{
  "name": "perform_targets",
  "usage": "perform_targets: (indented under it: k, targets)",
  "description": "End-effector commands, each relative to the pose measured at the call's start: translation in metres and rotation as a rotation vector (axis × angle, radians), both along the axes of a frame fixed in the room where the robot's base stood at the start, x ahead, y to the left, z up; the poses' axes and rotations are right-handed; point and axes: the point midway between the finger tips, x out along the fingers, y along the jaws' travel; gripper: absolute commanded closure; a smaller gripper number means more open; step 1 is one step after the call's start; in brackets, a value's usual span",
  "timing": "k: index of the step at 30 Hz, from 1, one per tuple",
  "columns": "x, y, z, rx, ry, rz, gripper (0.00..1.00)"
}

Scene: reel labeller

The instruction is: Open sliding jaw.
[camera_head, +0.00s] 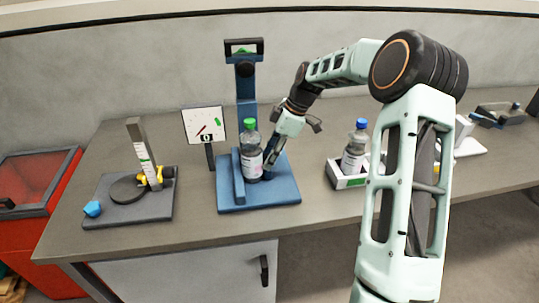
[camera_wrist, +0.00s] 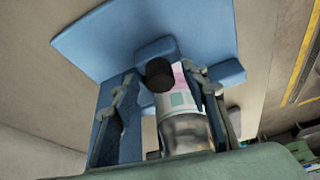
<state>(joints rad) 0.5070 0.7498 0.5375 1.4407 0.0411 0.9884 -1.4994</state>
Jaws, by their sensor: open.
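The blue station (camera_head: 285,195) stands on the bench, with a clear green-capped bottle (camera_head: 251,158) upright on it. A long blue bar (camera_head: 238,180) stands left of the bottle. A blue block at its right, probably the sliding jaw, is largely hidden by my gripper (camera_head: 271,158). In the wrist view, my gripper (camera_wrist: 165,105) is open. A dark round knob (camera_wrist: 159,74) lies between its fingers, apart from both as far as I can tell. The blue base plate (camera_wrist: 100,40) is behind.
A grey scale-like device (camera_head: 125,205) and a small display (camera_head: 204,126) stand left. A blue-capped bottle (camera_head: 355,146) sits in a white holder (camera_head: 345,181) at right. A blue column (camera_head: 246,90) rises behind the station. Bare bench lies in front and between devices.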

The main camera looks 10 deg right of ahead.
Motion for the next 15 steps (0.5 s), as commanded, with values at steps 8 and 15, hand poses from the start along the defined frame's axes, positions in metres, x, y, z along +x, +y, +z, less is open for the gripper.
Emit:
perform_targets:
  k: [8, 15]
  targets:
    - [0.0001, 0.0000, 0.0003, 0.000, 0.000, 0.000, 0.78]
    - [0.0001, 0.0002, 0.0006, 0.000, 0.000, 0.000, 1.00]
